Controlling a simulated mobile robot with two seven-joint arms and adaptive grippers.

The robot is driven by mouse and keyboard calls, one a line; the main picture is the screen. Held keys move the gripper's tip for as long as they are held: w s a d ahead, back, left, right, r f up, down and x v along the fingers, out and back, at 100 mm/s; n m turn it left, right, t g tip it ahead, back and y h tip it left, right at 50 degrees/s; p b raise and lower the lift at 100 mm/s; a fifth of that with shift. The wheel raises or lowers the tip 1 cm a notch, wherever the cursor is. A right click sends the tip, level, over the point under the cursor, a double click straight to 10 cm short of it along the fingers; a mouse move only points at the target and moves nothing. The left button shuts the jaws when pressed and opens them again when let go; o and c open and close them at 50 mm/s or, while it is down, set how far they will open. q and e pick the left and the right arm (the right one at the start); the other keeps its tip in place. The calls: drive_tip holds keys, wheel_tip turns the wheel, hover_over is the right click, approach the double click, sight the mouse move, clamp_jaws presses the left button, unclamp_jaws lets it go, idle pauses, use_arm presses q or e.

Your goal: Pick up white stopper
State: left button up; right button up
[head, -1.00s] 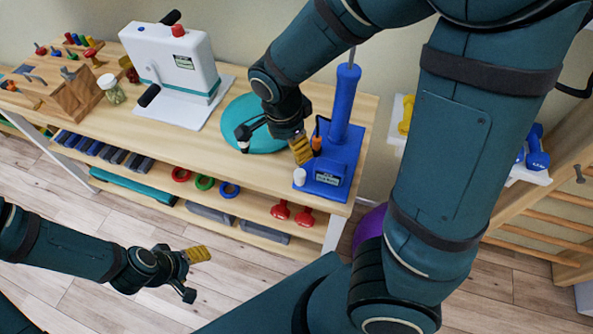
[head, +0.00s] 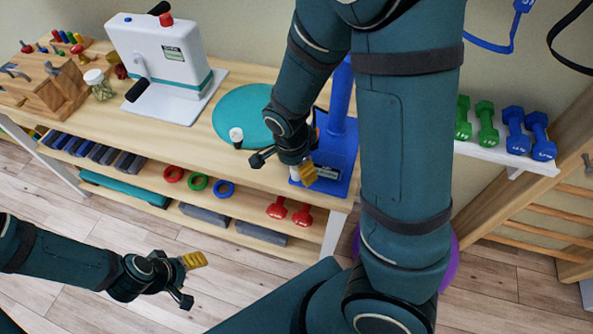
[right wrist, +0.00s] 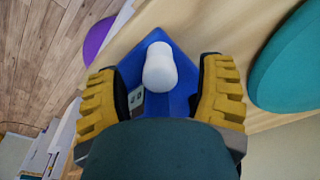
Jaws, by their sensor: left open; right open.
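The white stopper (right wrist: 160,66) is a small pale cylinder with a rounded top, over the blue base (right wrist: 185,65) in the right wrist view. My right gripper (right wrist: 160,95) is open, with one yellow-padded finger on either side of the stopper and a gap to each; it does not grip it. In the head view my right gripper (head: 284,172) is low at the front left corner of the blue base (head: 335,170) and hides the stopper. My left gripper (head: 192,280) is open and empty, in front of the bench.
A blue post rises from the base, partly behind my right arm. A turquoise disc (head: 250,108) lies to the left, with a small white-topped item (head: 236,135) at its front edge. A white device (head: 160,60) and a jar (head: 97,86) stand farther left. Red dumbbells (head: 290,211) lie on the shelf below.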

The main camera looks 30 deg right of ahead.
drive_tip(key=shift+f, duration=0.25)
drive_tip(key=c, duration=1.1)
